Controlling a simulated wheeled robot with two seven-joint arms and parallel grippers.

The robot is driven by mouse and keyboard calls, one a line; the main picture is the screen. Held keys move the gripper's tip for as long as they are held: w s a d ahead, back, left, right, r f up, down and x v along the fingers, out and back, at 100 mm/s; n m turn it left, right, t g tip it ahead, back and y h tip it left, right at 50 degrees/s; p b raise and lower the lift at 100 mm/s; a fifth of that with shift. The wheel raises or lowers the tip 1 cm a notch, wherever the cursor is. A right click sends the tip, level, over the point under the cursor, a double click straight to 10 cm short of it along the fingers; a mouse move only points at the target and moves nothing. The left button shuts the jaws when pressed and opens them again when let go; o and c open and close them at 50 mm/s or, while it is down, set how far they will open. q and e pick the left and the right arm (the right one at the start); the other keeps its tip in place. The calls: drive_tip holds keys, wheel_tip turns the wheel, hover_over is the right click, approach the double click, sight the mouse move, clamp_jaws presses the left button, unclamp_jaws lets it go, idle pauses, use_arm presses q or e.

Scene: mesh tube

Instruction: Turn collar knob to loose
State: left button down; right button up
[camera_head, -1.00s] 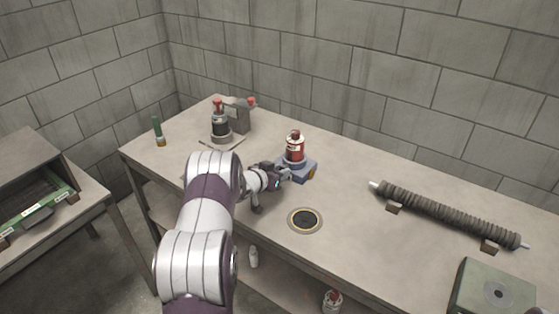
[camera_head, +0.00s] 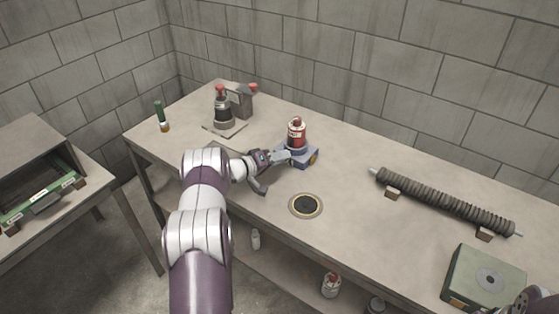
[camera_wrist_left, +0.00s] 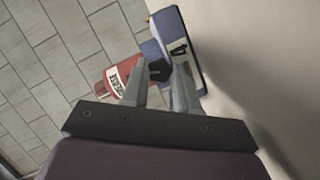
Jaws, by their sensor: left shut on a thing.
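A red grease bottle (camera_head: 297,132) with a red cap stands upright in a blue base (camera_head: 297,156) on the bench. In the left wrist view the bottle's label reads GREASE (camera_wrist_left: 119,80), and the blue base (camera_wrist_left: 187,28) lies beside it. A black knob (camera_wrist_left: 159,69) sits at the bottle's foot, on the side facing me. My left gripper (camera_head: 287,157) reaches it from the left, and its fingers (camera_wrist_left: 159,76) are shut on the knob. The knob is hidden by the gripper in the head view. My right gripper is not clearly visible.
A dark bottle (camera_head: 222,108) on a stand and a grey block (camera_head: 240,101) stand behind left, with a green tube (camera_head: 159,116) further left. A round port (camera_head: 306,205) lies in front. A ribbed tube (camera_head: 440,200) and green box (camera_head: 484,278) are at right.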

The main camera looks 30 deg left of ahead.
use_arm(q)
drive_tip(key=shift+a+f+n+t+h+b, duration=0.15)
drive_tip(key=shift+n+t+h+b, duration=0.3)
drive_tip(key=shift+n+b, duration=0.75)
drive_tip(key=shift+n, duration=0.4)
drive_tip(key=c, duration=0.9)
unclamp_jaws()
drive_tip(key=shift+o, duration=0.2)
drive_tip(key=v, duration=1.2)
drive_tip(key=shift+s+a, duration=0.15)
drive_tip(key=shift+s, duration=0.2)
drive_tip(key=shift+f, duration=0.1)
